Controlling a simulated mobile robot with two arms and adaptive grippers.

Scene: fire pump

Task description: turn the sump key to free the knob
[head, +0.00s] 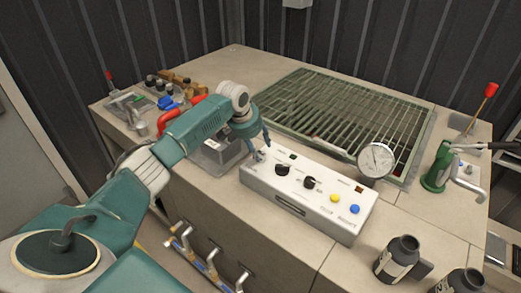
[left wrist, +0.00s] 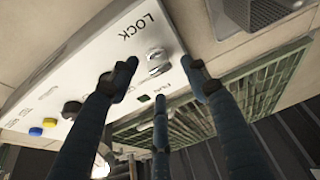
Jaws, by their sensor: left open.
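The white control box (head: 310,200) stands on the worktop in the head view. The silver sump key (left wrist: 157,62) sits in its face beside the word LOCK in the left wrist view; in the head view the key (head: 258,156) is small and partly behind my fingers. My left gripper (head: 262,140) is over the box's left end. In the left wrist view its blue fingers (left wrist: 158,90) are spread around the key, and I see no clear contact. Two black knobs, a left one (head: 282,170) and a right one (head: 310,183), sit on the box. My right gripper does not show.
A yellow button (head: 334,198) and a blue button (head: 354,209) are on the box. A gauge (head: 376,159) stands at its right, with a green grating (head: 340,110) behind. Dark bottles (head: 397,259) stand front right. A green pump (head: 438,166) is at the right.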

